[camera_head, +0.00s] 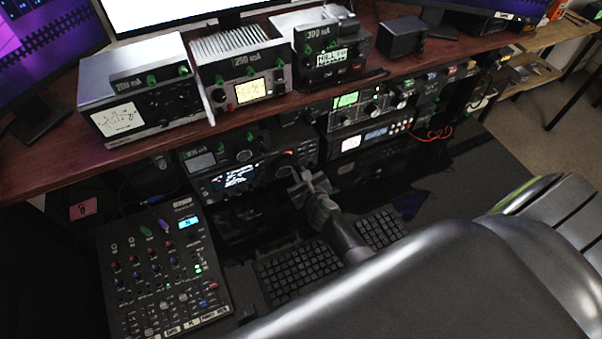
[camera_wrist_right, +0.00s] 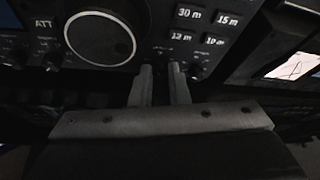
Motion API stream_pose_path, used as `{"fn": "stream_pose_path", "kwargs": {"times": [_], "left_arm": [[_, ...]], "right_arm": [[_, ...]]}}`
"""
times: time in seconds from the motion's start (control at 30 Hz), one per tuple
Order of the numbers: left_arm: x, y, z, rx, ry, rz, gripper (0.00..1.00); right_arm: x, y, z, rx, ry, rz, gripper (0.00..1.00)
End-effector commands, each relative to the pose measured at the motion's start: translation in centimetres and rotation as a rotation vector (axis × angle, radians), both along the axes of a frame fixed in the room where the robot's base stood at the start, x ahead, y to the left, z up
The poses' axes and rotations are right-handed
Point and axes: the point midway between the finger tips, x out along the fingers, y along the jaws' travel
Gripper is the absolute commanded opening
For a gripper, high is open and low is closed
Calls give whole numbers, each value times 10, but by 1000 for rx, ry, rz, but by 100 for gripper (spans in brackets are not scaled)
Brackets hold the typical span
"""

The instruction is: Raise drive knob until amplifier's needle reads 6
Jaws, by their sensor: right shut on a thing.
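My right gripper (camera_head: 306,183) reaches the front panel of the black radio (camera_head: 236,180) on the lower level. In the right wrist view, its two fingers (camera_wrist_right: 161,78) stand close together at the panel's lower edge, below and right of the big tuning dial (camera_wrist_right: 100,38). They are shut on a small knob, mostly hidden between the tips; its label is too dark to read. Another small knob (camera_wrist_right: 196,71) sits just right of the fingers. On the shelf, a silver-black amplifier (camera_head: 160,98) and a finned one (camera_head: 240,68) have lit meters; their needle readings are too small to tell. My left gripper is not in view.
A mixer (camera_head: 160,270) lies at the lower left, and a keyboard (camera_head: 300,272) lies under my right arm. The wooden shelf (camera_head: 50,165) overhangs the radio. More equipment (camera_head: 370,137) stands right of the radio. In the wrist view, band buttons (camera_wrist_right: 207,27) are above the fingers.

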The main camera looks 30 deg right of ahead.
Motion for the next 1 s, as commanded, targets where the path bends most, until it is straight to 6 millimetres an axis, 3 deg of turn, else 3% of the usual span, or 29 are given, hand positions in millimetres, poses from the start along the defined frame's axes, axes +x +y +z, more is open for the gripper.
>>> {"fn": "stream_pose_path", "kwargs": {"times": [0.03,0.2,0.57,0.73,1.0], "left_arm": [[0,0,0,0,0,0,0],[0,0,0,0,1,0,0],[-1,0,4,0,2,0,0],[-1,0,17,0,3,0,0],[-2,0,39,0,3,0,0]], "right_arm": [[0,0,0,0,-2,1,18],[0,0,0,-1,-2,1,37],[-6,1,3,-1,1,0,37],[-30,5,15,1,2,-2,37],[-86,14,38,1,2,-2,37]]}}
